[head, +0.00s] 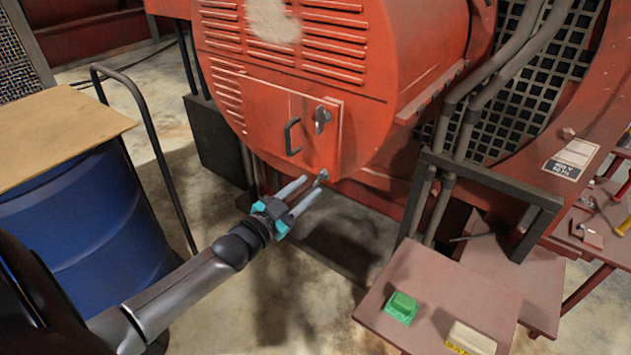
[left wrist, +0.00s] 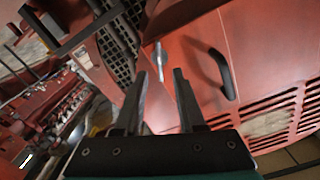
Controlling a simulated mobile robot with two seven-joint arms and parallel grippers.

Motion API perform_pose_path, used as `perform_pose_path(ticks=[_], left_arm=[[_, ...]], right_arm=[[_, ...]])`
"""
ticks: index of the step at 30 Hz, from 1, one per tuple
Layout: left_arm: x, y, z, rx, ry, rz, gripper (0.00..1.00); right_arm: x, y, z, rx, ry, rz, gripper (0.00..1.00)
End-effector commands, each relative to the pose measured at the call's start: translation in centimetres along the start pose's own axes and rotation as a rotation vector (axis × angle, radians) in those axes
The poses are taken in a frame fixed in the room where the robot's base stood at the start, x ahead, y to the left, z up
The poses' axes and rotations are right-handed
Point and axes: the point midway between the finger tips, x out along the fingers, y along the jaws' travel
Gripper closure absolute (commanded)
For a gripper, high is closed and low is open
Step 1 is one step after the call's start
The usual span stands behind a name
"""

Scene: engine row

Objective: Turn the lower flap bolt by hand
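The lower flap bolt (head: 321,176) is a small grey metal piece at the lower right corner of the red flap (head: 265,120) on the round engine housing. In the left wrist view the bolt (left wrist: 159,62) shows as a pale upright lever just beyond the fingertips, in line with the gap between them. My left gripper (head: 311,185) is open and empty, with its fingertips close to the bolt. I cannot tell whether they touch it. The upper flap bolt (head: 322,118) sits higher on the flap. My right gripper is out of view.
A black flap handle (head: 291,136) stands out left of the upper bolt; it also shows in the left wrist view (left wrist: 222,74). A blue drum (head: 95,225) with a board on top stands at the left. A table (head: 440,280) with a green object (head: 401,308) is at the lower right.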

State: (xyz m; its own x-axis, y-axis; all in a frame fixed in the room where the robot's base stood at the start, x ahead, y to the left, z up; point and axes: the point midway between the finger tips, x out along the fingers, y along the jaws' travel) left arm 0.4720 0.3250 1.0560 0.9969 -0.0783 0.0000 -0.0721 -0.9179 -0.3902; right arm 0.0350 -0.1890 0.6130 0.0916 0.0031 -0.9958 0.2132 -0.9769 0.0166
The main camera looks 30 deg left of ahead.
Motion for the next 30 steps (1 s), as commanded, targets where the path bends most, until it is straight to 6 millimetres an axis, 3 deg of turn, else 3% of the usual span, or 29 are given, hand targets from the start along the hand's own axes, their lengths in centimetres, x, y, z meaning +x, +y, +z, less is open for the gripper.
perform_pose_path(ticks=[9,22,30], left_arm=[[3.4,0.0,0.0,-0.001,0.000,0.000,0.61],[4.0,0.0,0.0,-0.001,-0.001,0.000,0.61],[4.0,0.0,0.0,-0.001,0.000,0.000,0.91]], right_arm=[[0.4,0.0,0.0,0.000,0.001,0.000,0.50],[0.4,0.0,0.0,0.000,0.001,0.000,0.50],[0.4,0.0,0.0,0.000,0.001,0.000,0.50]])
